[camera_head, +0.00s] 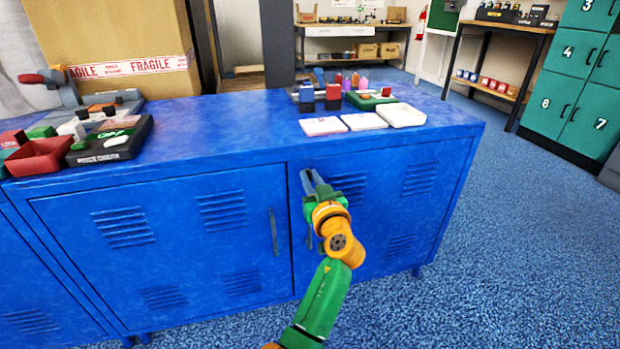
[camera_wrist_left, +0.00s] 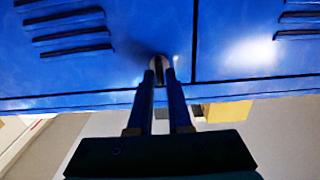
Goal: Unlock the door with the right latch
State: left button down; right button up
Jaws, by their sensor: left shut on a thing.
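The blue cabinet (camera_head: 180,190) has two louvred doors side by side. The right door (camera_head: 385,230) is closed flush, and its dark handle (camera_head: 309,232) partly shows beside my arm. A small round silvery latch (camera_wrist_left: 160,66) sits on the right door, near its top edge and close to the seam. My left gripper (camera_head: 307,180) reaches the upper left corner of the right door. In the left wrist view its fingertips (camera_wrist_left: 161,76) are shut on the latch, one on each side. In the head view the gripper hides the latch. My right gripper is not in view.
The left door (camera_head: 170,240) is closed, with its own handle (camera_head: 273,230). On the cabinet top stand a price checker (camera_head: 108,142), a red tray (camera_head: 40,158) and white trays (camera_head: 402,114). Blue carpet (camera_head: 510,240) lies free to the right.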

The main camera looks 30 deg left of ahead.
pick_arm(q)
jog(key=shift+m, duration=0.3)
jog(key=shift+w+d+f+m+p, duration=0.15)
jog(key=shift+m+p, duration=0.7)
jog(key=shift+m, duration=2.05)
jog(key=shift+w+f+m+p, duration=0.15)
jog(key=shift+m+p, duration=0.7)
jog(key=shift+m, duration=2.05)
jog(key=shift+w+d+f+m+p, duration=0.15)
jog(key=shift+m+p, duration=0.7)
jog(key=shift+m, duration=2.05)
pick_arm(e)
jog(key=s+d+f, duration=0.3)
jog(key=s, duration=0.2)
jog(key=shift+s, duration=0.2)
pick_arm(q)
jog(key=shift+s, duration=0.1)
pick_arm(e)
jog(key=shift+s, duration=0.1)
pick_arm(q)
jog(key=c, duration=0.9)
grip_release()
jog(key=shift+c, duration=0.2)
